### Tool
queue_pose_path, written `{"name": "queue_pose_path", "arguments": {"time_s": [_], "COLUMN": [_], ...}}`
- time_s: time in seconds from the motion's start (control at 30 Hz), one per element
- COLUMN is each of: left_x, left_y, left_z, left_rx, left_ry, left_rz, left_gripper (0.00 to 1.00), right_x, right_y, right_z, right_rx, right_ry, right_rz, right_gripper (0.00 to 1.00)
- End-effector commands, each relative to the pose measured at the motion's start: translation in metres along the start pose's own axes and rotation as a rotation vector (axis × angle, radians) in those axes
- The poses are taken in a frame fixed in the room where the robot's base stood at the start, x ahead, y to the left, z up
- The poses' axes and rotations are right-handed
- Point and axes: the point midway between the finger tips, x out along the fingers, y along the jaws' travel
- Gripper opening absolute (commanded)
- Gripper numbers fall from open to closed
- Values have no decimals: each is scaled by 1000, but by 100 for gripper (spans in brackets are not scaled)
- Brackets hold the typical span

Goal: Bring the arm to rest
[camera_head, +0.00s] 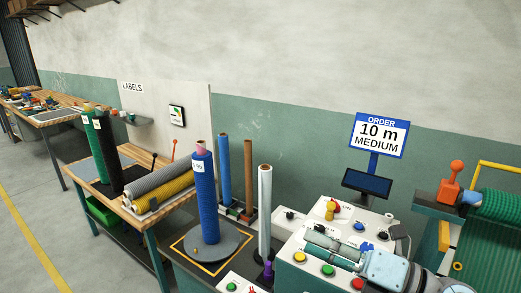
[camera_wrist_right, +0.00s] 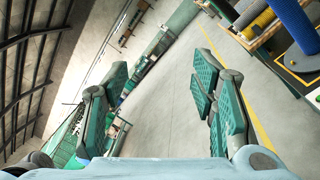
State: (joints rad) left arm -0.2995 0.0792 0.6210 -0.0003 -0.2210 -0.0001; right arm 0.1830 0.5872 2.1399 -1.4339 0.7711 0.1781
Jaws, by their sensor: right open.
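My right gripper (camera_head: 318,243) is at the lower right of the head view, in front of the control panel (camera_head: 297,256) as seen from there. In the right wrist view the same gripper (camera_wrist_right: 162,82) has its green-padded fingers wide apart. Only distant floor shows between them, and nothing is held. My left gripper is in neither view.
A blue roll (camera_head: 204,198) stands upright on a grey turntable (camera_head: 226,249), left of the panel. A white roll (camera_head: 265,210) stands close beside the panel. An order sign (camera_head: 379,135) reads "10 m MEDIUM". Open floor (camera_head: 28,245) lies at the left.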

Motion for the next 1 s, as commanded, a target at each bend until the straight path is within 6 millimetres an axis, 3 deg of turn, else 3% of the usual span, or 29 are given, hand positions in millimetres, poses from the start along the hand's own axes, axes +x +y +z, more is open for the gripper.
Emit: {"name": "queue_pose_path", "arguments": {"time_s": [0.03, 0.07, 0.1, 0.17, 0.23, 0.3, 0.43, 0.57, 0.77, 1.0], "left_x": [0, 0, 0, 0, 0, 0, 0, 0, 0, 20], "left_y": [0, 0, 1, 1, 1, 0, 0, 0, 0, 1], "left_z": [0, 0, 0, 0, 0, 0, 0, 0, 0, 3], "left_rx": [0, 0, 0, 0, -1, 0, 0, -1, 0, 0], "left_ry": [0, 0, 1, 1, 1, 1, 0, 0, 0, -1], "left_rz": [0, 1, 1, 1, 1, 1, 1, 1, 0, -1], "left_gripper": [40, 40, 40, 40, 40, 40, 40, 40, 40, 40], "right_x": [-5, -16, -39, -86, -135, -169, -207, -228, -247, -270], "right_y": [18, 24, 16, -26, -85, -134, -182, -191, -166, -283], "right_z": [15, 32, 55, 71, 53, 10, -85, -171, -284, -368], "right_rx": [150, 268, 454, 755, 1044, 1281, 1597, 1813, 2055, 2061], "right_ry": [-177, -323, -540, -872, -1173, -1385, -1622, -1741, -1797, -1844], "right_rz": [120, 189, 250, 254, 173, 32, -263, -550, -999, -1097], "right_gripper": [52, 52, 52, 52, 52, 52, 52, 52, 52, 52]}}
